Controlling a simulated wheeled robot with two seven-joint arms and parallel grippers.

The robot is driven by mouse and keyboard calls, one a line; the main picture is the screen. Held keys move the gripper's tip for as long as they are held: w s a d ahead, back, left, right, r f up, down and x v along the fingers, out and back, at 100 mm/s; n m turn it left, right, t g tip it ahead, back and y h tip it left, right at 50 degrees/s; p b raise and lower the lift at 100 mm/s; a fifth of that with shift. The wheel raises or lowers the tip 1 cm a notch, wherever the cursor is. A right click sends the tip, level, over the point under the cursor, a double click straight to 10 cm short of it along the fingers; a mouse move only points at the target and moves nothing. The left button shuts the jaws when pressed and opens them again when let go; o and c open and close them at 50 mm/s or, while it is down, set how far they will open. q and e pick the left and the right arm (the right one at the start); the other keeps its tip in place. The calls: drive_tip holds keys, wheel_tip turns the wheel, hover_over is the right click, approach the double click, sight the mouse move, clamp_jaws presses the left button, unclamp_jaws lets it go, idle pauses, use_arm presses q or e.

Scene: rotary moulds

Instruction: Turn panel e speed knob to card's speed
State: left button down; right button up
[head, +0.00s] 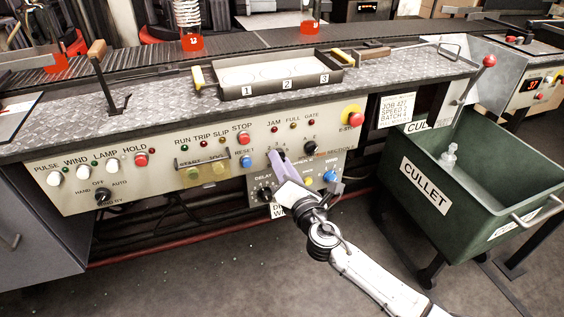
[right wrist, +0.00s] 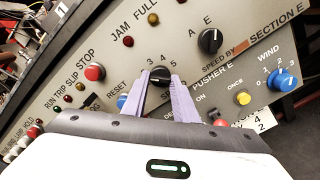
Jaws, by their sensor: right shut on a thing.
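A black knob (right wrist: 161,75) with the numbers 3, 4 and 5 around its upper side sits on the grey panel. My right gripper (right wrist: 160,82) has its two purple fingers shut on this knob, one on each side. In the head view my right gripper (head: 277,158) reaches the panel from below and hides most of the knob. The knob's pointer direction is too small to tell. A white card (head: 397,106) hangs right of the panel; its small print seems to read job 427, speed 2, batch 4. My left gripper is out of view.
Right of the held knob is a black A/E selector (right wrist: 210,40). A blue wind knob (right wrist: 286,79) and a yellow button (right wrist: 242,97) sit lower right. A red stop button (right wrist: 95,72) is to the left. A green cullet bin (head: 425,190) stands at the right.

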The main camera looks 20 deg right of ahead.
idle(0.5)
drive_tip(key=o, duration=1.1)
drive_tip(key=s, duration=1)
drive_tip(key=shift+s+d+p, duration=0.15)
drive_tip(key=shift+p, duration=0.15)
